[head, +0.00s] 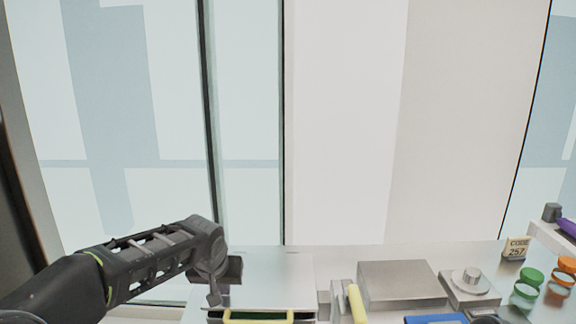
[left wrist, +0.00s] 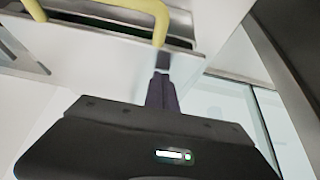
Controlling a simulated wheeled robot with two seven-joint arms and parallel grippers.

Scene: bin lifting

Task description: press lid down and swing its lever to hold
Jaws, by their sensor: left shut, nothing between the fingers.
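A silver lid-like panel (head: 275,278) lies at the lower middle of the head view, with a dark opening along its front edge. A yellow bar handle (head: 258,320) stands at that front edge; it also shows at the top of the left wrist view (left wrist: 110,6). A yellow-gripped lever (head: 356,303) stands upright to the right of the panel. My left gripper (head: 214,299) points down at the panel's left side. In the left wrist view its fingers (left wrist: 161,92) are together and empty, close to a pale surface; I cannot tell if they touch it. My right gripper is out of view.
A silver block (head: 402,284) and a box with a round knob (head: 470,283) stand right of the lever. Further right are a code sign (head: 517,248), green rings (head: 530,282) and orange rings (head: 563,275). A blue item (head: 436,319) lies at the bottom edge.

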